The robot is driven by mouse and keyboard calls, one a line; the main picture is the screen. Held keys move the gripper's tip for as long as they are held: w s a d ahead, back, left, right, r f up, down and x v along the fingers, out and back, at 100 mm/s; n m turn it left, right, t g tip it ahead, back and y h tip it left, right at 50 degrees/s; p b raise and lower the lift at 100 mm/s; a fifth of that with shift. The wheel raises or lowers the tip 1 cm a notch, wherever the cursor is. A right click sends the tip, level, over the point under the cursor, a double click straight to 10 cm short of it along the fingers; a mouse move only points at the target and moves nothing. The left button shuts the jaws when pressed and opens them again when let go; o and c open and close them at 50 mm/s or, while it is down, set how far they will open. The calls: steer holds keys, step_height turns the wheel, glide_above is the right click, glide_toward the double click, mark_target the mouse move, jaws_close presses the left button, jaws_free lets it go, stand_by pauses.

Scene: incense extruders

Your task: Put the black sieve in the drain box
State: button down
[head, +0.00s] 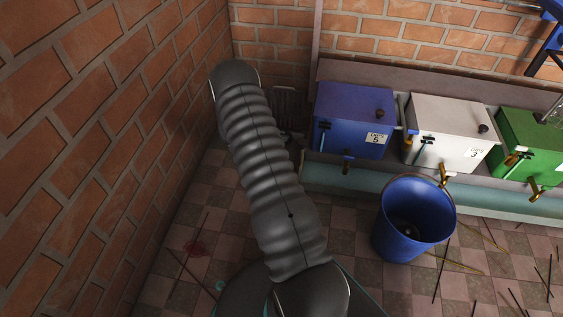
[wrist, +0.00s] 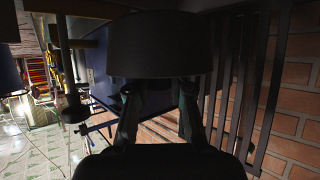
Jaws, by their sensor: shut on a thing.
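In the wrist view, my gripper (wrist: 156,110) is shut on a dark, round-sided thing that looks like the black sieve (wrist: 158,42). The sieve fills the upper middle of the view, between and beyond the two fingertips. In the head view my ribbed dark arm stretches toward the wall corner and hides the gripper and the sieve. I cannot tell for certain which thing is the drain box. A dark slatted thing (head: 287,100) stands in the corner behind the arm, left of the blue box. Dark slats (wrist: 243,85) also show right of the sieve in the wrist view.
A blue box (head: 345,110), a white box (head: 440,145) and a green box (head: 535,130) with taps stand on a teal-fronted ledge (head: 370,180). A blue bucket (head: 385,232) stands on the tiled floor. Thin sticks lie at right. A brick wall (head: 90,130) is close on the left.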

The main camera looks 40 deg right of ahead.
step_height(320, 180, down, 10)
steer(key=shift+s+d+f+b, duration=0.1)
steer(key=shift+b, duration=0.85)
steer(key=shift+f, duration=0.2)
steer(key=c, duration=1.1)
jaws_free()
steer(key=shift+o, duration=0.2)
